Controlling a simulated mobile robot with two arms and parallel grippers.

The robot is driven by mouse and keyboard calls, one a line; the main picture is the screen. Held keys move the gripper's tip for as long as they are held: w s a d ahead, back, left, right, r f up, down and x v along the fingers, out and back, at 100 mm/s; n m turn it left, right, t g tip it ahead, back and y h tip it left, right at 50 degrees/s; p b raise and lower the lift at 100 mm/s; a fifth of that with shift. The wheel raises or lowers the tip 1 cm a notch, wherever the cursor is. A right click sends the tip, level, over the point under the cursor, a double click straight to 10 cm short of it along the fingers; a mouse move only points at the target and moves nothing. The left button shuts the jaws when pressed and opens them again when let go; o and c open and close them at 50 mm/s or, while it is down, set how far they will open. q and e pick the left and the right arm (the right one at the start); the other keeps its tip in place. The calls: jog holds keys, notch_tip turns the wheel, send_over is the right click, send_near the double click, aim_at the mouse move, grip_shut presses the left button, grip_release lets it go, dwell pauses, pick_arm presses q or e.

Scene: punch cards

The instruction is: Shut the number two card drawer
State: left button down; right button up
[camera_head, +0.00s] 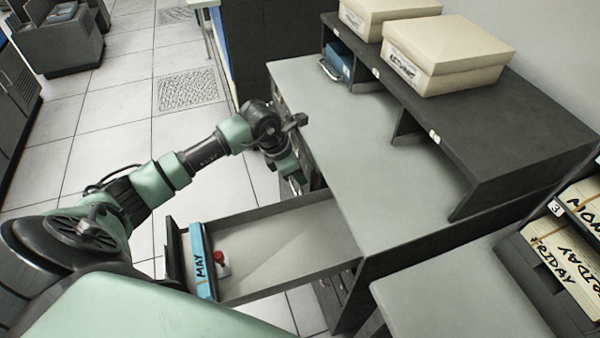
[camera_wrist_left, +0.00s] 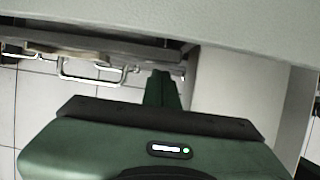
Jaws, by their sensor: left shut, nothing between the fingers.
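A grey desk (camera_head: 335,110) has a column of drawers under its left edge. One long drawer (camera_head: 300,230) is pulled far out at the near end. It holds a blue box marked MAY (camera_head: 200,262) and a small white thing with a red top (camera_head: 220,262). No number on it can be read, so I cannot tell if it is number two. My left gripper (camera_head: 298,182) is at the drawer fronts, beyond the open drawer. In the left wrist view its shut, empty fingers (camera_wrist_left: 162,88) are under the desk edge, right of a metal drawer handle (camera_wrist_left: 92,72).
A dark shelf (camera_head: 490,140) on the desk bears cream boxes (camera_head: 445,60) and a blue box (camera_head: 338,60). A lower grey surface (camera_head: 450,295) and a rack of marked cards (camera_head: 565,255) stand at right. Open tiled floor (camera_head: 110,120) lies at left.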

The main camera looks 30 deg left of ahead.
aim_at(308, 169)
dwell(0.3)
pick_arm(q)
jog(key=shift+w+d+f, duration=0.1)
jog(key=shift+w+d, duration=0.1)
jog(key=shift+w+d+b, duration=0.65)
jog(key=shift+w+b, duration=0.15)
jog(key=shift+b, duration=0.05)
jog(key=shift+w+d, duration=0.15)
jog(key=shift+w, duration=0.05)
jog(key=shift+r, duration=0.25)
